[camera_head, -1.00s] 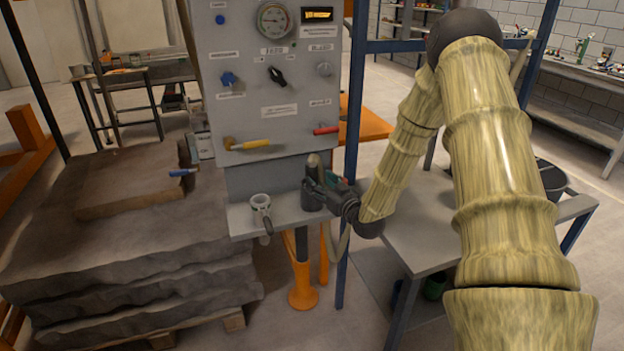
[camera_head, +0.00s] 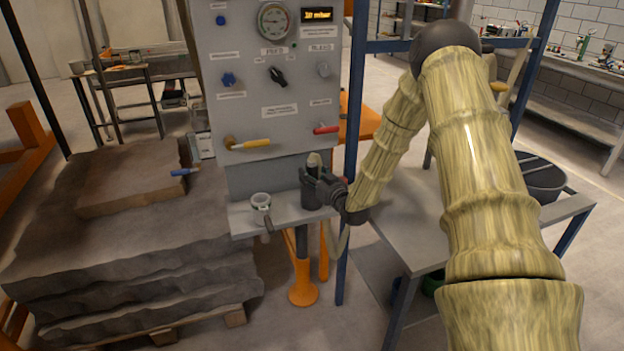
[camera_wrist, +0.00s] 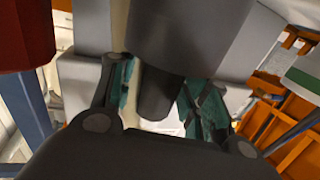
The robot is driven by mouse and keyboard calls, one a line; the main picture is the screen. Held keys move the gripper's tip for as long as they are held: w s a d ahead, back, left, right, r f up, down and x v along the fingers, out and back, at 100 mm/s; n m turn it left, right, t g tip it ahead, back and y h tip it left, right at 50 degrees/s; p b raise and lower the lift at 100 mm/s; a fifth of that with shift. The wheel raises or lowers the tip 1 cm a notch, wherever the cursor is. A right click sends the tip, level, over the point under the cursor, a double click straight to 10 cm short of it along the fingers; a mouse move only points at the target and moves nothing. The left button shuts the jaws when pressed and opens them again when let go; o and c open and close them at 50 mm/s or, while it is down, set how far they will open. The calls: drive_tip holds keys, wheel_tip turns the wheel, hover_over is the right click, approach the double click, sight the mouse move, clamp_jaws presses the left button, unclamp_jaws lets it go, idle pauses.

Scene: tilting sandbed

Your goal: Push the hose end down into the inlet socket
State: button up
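I take this dark cylinder to be the inlet socket, but cannot be sure. In the wrist view, my two green-padded fingers (camera_wrist: 162,97) stand apart, either side of a narrow dark cylinder (camera_wrist: 157,105) below a wide grey one (camera_wrist: 195,40). A light gap shows beside the left pad. How deep the hose sits is hidden.
A white ring holder (camera_head: 261,203) is on the ledge, left of the gripper. Above it are a yellow-handled lever (camera_head: 250,144) and a red-handled lever (camera_head: 326,129). A blue post (camera_head: 349,190) stands close on the right, beside a grey table (camera_head: 410,235).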

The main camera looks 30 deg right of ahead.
clamp_jaws()
drive_tip(key=shift+r, duration=0.15)
